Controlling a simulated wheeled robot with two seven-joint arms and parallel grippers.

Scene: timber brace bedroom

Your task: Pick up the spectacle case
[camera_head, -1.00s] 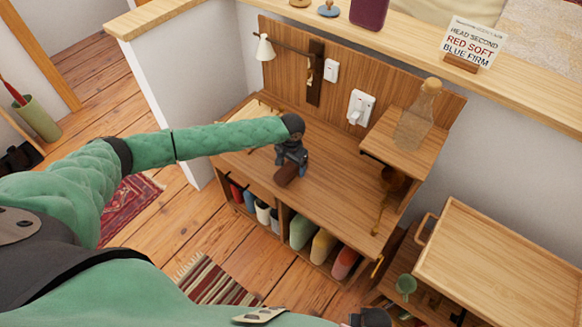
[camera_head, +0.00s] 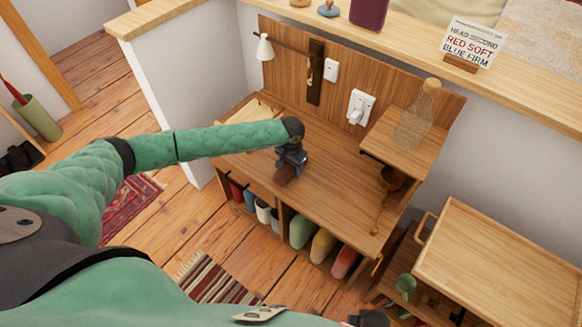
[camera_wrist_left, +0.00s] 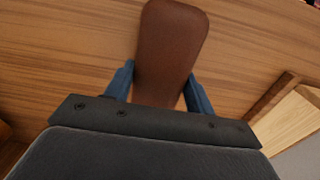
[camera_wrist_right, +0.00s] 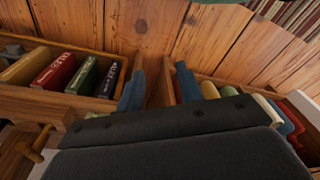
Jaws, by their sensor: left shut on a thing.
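The brown spectacle case (camera_head: 285,175) is at the front middle of the wooden desk, below my left gripper (camera_head: 289,162). In the left wrist view the case (camera_wrist_left: 172,45) is a smooth, rounded brown shape between the blue fingers of my left gripper (camera_wrist_left: 158,84), which is shut on it. Its near end is hidden by the gripper body. I cannot tell whether the case touches the desk. My right gripper (camera_wrist_right: 160,84) is open and empty in the right wrist view, away from the case, above the floor and book shelves.
A glass bottle (camera_head: 416,115) stands on a small raised shelf (camera_head: 404,146) at the desk's right. A wooden-handled object (camera_head: 389,190) lies below it. A lamp (camera_head: 265,47) hangs at the back left. A wooden-topped cart (camera_head: 500,260) stands at right. The desk's middle (camera_head: 335,180) is clear.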

